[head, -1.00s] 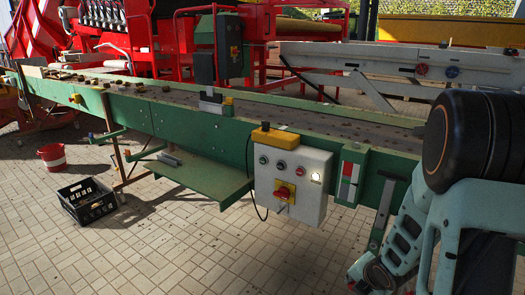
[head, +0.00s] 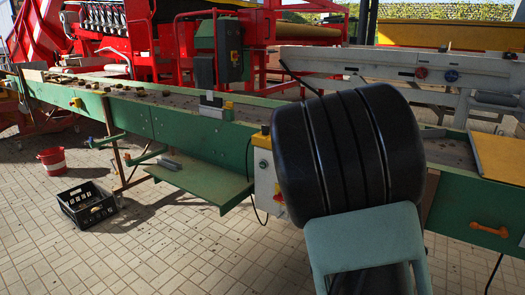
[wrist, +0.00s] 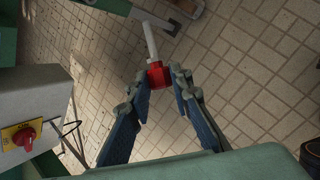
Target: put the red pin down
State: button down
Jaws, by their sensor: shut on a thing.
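The red pin has a red head (wrist: 158,76) and a pale straight shaft (wrist: 150,42) in the wrist view. My gripper (wrist: 158,84) is shut on the red head between its two fingertips. The shaft points away from my gripper, toward the top of the picture, above the tiled floor. In the head view my arm covers my gripper and the pin.
The grey control box (wrist: 42,108) with a red knob is left of my gripper. A green conveyor (head: 180,118) with dark lumps runs behind my arm. A black crate (head: 88,204) and red bucket (head: 52,159) stand on the floor. Much tiled floor is free.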

jog(key=s+a+r+m+g+h, duration=0.1)
jog(key=a+r+m+g, duration=0.7)
jog(key=m, duration=1.1)
jog(key=shift+s+a+r+g, duration=0.3)
jog(key=shift+s+a+g, duration=0.25)
jog(key=shift+g, duration=0.05)
jog(key=shift+r, duration=0.1)
notch_tip(320, 180, up, 25)
jog(key=p, duration=3.2)
jog(key=shift+s+a+p, duration=0.3)
jog(key=shift+s, duration=0.15)
jog(key=shift+d+f, duration=0.15)
jog(key=shift+f, duration=0.05)
